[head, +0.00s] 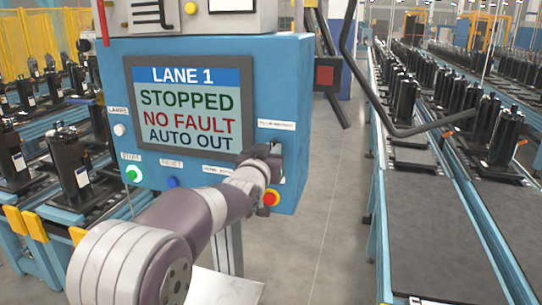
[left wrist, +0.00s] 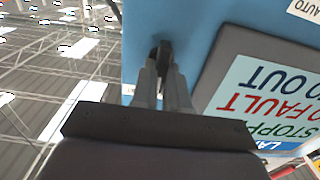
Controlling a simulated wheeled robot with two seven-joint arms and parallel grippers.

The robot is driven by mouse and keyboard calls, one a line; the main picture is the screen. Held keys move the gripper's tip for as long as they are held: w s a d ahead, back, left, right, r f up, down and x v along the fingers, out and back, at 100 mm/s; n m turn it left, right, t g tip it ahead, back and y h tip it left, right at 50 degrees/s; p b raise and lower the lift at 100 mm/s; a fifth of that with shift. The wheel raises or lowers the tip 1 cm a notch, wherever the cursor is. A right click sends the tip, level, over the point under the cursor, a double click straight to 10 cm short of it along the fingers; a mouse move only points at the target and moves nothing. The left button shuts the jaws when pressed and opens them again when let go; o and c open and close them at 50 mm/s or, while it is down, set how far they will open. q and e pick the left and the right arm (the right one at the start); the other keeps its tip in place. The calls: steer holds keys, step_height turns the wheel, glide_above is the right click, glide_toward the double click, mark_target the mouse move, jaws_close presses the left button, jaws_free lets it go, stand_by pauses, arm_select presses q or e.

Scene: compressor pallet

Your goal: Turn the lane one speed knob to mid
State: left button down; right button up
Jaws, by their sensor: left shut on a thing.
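The blue lane 1 control box (head: 190,60) stands in front of me. Its screen (head: 190,108) reads STOPPED, NO FAULT, AUTO OUT. My left gripper (head: 268,157) reaches the right part of the box's front, below a small white label (head: 277,125) too small to read surely. In the left wrist view, its fingers (left wrist: 162,72) are shut on a small dark knob (left wrist: 161,52) on the blue panel. In the head view the gripper and wrist hide most of the knob, so its pointer setting cannot be read. My right gripper is not in view.
A green button (head: 133,174), a blue button (head: 172,182) and a white lamp (head: 120,130) are further left. Conveyors with black compressors (head: 405,100) run on both sides. Grey floor is clear right of the box.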

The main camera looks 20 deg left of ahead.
arm_select(q)
steer(key=c, duration=1.1)
jaws_free()
steer(key=shift+c, duration=0.2)
steer(key=s+b, duration=0.7)
steer(key=s, duration=0.5)
steer(key=shift+s+a, duration=0.2)
steer(key=shift+s, duration=0.15)
